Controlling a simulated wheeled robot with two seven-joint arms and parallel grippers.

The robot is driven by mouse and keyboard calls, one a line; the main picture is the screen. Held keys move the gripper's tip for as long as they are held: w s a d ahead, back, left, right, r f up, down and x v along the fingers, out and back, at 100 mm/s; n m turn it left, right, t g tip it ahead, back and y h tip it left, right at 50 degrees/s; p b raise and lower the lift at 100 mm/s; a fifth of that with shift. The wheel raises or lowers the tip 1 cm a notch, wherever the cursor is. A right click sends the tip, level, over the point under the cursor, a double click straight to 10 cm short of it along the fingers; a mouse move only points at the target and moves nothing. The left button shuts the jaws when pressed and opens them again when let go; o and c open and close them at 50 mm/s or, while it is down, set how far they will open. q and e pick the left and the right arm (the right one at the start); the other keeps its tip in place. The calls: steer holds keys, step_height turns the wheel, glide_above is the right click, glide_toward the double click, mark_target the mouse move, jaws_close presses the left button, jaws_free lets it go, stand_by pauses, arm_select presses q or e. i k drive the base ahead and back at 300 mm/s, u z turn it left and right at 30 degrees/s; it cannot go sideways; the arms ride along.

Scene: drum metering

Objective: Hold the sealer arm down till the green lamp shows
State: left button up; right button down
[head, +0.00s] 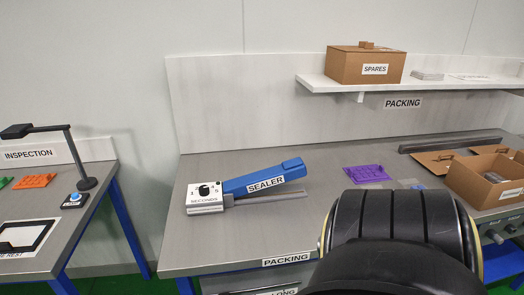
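The sealer stands on the grey packing bench in the head view. Its blue sealer arm (264,178), labelled SEALER, is tilted up to the right, with its free end raised above the grey lower bar (270,197). The white sealer box (205,198) at the left end has a black dial marked 1 to 5 and SECONDS. I can make out no lit green lamp on it. Neither of my grippers is in view. A large black part of my own arm fills the lower right, and nothing of mine is seen touching the sealer.
A purple flat piece (367,173) lies right of the sealer. An open cardboard box (485,182) stands at the right. A shelf (430,87) above holds a SPARES box (365,67). The inspection bench (50,208) is left, across a gap. The bench left of the sealer is clear.

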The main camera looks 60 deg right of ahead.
mark_target(295, 168)
steer(key=z, duration=0.55)
steer(key=i, duration=0.85)
steer(key=z, duration=1.15)
steer(key=i, duration=0.25)
steer(key=z, duration=0.25)
